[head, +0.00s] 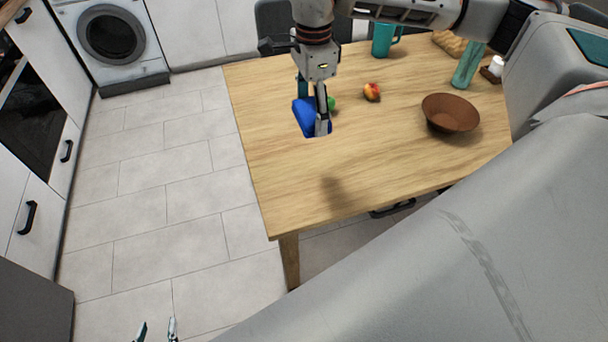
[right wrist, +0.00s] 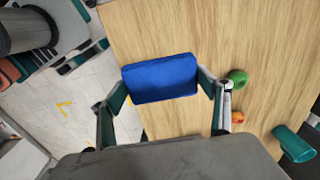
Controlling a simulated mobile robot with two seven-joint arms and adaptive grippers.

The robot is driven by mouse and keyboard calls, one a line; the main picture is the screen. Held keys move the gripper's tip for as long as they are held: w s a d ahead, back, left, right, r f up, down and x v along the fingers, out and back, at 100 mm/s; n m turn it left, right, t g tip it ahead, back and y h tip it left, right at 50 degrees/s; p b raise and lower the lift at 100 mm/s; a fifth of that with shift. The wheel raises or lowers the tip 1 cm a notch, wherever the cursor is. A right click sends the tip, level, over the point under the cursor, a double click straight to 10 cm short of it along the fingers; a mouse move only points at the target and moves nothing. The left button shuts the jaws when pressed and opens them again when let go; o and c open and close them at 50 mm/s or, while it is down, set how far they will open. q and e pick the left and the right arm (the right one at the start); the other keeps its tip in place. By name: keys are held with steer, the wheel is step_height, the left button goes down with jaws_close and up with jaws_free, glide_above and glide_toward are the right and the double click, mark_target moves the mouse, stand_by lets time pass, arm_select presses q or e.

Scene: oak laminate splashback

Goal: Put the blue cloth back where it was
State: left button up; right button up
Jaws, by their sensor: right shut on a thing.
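The blue cloth (head: 303,113) is a folded, block-like bundle between the fingers of my right gripper (head: 314,112). In the right wrist view the cloth (right wrist: 160,77) spans the gap between the two fingers, which press on its ends. My right gripper holds it over the left part of the wooden table (head: 285,185); how high above the wood is hard to tell. My left gripper (head: 157,331) shows only its fingertips at the bottom left of the head view, apart and with nothing between them, over the floor.
A green item (head: 332,103) is just beside the cloth, partly hidden by my gripper. The table's near-left area is clear.

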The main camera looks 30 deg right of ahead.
glide_above(310, 174)
step_height(310, 174, down, 16)
steer(key=shift+r, duration=0.25)
steer(key=shift+f, duration=2.15)
steer(key=shift+f, duration=0.15)
steer(key=o, duration=1)
step_height(310, 174, up, 12)
steer(key=shift+s+r, duration=0.1)
steer(key=shift+r, duration=0.05)
